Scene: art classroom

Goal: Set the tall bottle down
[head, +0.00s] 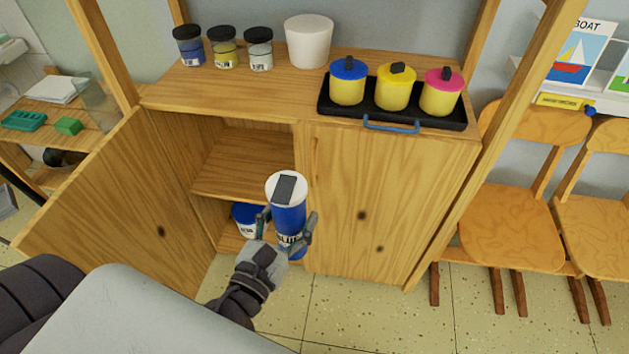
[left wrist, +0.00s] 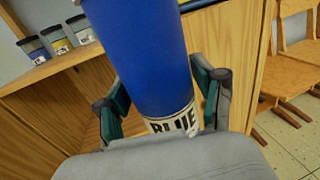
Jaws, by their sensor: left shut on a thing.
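The tall bottle (head: 289,216) is blue with a white cap and a dark top piece. My left gripper (head: 286,228) is shut on it and holds it upright in front of the cupboard's open left side. In the left wrist view the bottle (left wrist: 145,55) fills the middle, with a white "BLUE" label low on it, between the fingers of my left gripper (left wrist: 163,97). The bottle hides part of the cupboard's lower compartment. My right gripper is not in view.
The cupboard (head: 340,200) has its left door (head: 120,205) open, showing a bare middle shelf (head: 245,165). A blue container (head: 245,218) stands in the lower compartment. On top are several jars, a white pot (head: 309,42) and a black tray (head: 325,108) with yellow pots. Chairs (head: 510,215) stand right.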

